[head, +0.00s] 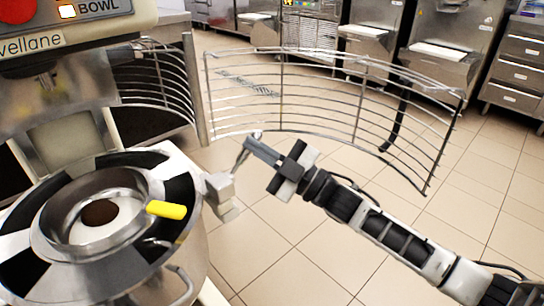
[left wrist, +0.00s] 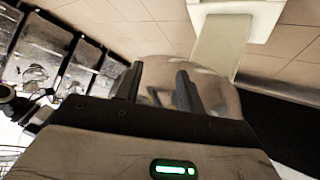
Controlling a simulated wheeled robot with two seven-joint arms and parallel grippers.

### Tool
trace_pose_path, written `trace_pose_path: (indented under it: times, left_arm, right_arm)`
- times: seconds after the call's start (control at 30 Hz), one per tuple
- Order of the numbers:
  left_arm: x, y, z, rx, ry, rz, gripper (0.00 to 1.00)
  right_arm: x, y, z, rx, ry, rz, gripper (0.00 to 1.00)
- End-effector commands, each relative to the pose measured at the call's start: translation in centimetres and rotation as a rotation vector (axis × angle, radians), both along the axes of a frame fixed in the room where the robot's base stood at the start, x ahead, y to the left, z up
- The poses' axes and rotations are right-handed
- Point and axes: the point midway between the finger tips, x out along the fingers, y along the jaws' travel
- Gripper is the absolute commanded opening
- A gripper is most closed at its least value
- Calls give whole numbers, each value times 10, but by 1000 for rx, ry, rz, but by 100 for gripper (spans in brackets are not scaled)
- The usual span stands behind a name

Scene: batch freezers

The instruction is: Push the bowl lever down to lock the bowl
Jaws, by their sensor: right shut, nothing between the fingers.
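The mixer bowl (head: 190,268) stands at the lower left in the head view, with a black-and-silver ring and a yellow handle (head: 166,210) on top. At its right side is a grey metal bracket (head: 221,192). A thin metal lever (head: 241,158), seemingly the bowl lever, slants up from the bracket to the right. My right gripper (head: 254,146) is shut and empty, its fingertips at the lever's upper end. I cannot tell whether they touch. My left gripper (left wrist: 158,80) shows only in the left wrist view, open, with a rounded shiny surface behind its fingers.
The mixer head (head: 60,40) with its BOWL label overhangs the bowl. A curved wire guard (head: 330,100) stands out behind my right gripper. Steel machines (head: 450,45) line the back. The tiled floor (head: 290,255) at front centre is clear.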

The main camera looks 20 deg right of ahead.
Motion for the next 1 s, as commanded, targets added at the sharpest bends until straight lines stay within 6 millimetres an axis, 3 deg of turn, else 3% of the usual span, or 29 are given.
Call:
trace_pose_path:
  times: [1.0]
  left_arm:
    - [3,-1,-1,-1,-1,-2,39]
  right_arm:
    - [3,-5,-6,95,36,0,0]
